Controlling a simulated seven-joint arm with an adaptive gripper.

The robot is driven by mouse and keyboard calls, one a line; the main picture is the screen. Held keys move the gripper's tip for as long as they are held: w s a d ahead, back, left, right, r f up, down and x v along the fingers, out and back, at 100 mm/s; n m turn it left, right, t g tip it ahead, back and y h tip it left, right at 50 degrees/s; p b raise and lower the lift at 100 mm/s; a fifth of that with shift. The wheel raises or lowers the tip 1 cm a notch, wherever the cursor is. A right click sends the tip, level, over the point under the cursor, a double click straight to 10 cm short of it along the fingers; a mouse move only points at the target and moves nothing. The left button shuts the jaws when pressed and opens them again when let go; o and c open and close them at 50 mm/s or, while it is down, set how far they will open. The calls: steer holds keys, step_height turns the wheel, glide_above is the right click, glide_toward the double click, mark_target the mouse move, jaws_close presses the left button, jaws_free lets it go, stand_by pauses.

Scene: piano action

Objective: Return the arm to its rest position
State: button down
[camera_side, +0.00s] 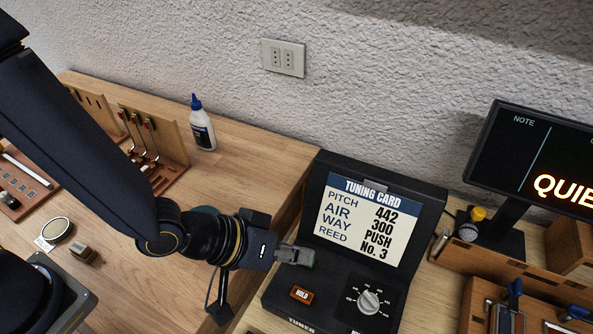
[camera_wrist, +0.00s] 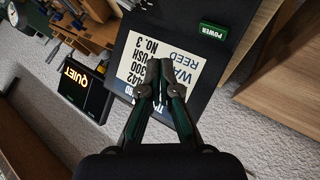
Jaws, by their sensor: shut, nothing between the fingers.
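My gripper (camera_side: 300,256) is shut and empty in the side view, at the left edge of the black tuner. Its closed fingertips also show in the wrist view (camera_wrist: 160,68), in front of the tuning card. My arm reaches in from the upper left of the side view. The tuner (camera_side: 432,215) stands on the bench with a white tuning card (camera_side: 360,225) on its sloped face. Below the card are an orange HOLD button (camera_side: 302,294) and a round knob (camera_side: 369,301). I cannot tell whether the gripper touches the tuner.
A display (camera_side: 545,165) reading "QUIE" stands at the right. A white bottle with a blue cap (camera_side: 202,128) stands on the wooden bench (camera_side: 255,150) at the back. A wooden tool rack (camera_side: 172,150) is at the left. Wooden tool holders (camera_side: 465,268) stand right of the tuner.

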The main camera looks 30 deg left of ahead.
steer(key=w+a+r+n+t+y, duration=0.1)
steer(key=w+a+r+t, duration=0.1)
steer(key=w+a+r, duration=0.4)
steer(key=w+a+r+n+t, duration=0.25)
steer(key=a+r, duration=0.25)
steer(key=r, duration=0.3)
steer(key=a+r+y, duration=0.2)
steer(key=a+r, duration=0.4)
steer(key=a, duration=0.4)
steer(key=s+a+m+g+y, duration=0.1)
steer(key=s+a+g+y, duration=0.15)
steer(key=s+a, duration=0.8)
steer(key=s+a+f+m+g+y, duration=0.1)
steer(key=s+f+m+g, duration=0.1)
steer(key=s, duration=0.3)
steer(key=shift+s+f+g, duration=0.25)
steer(key=shift+f+g, duration=0.25)
steer(key=shift+f, duration=0.15)
steer(key=c, duration=1.9)
jaws_free()
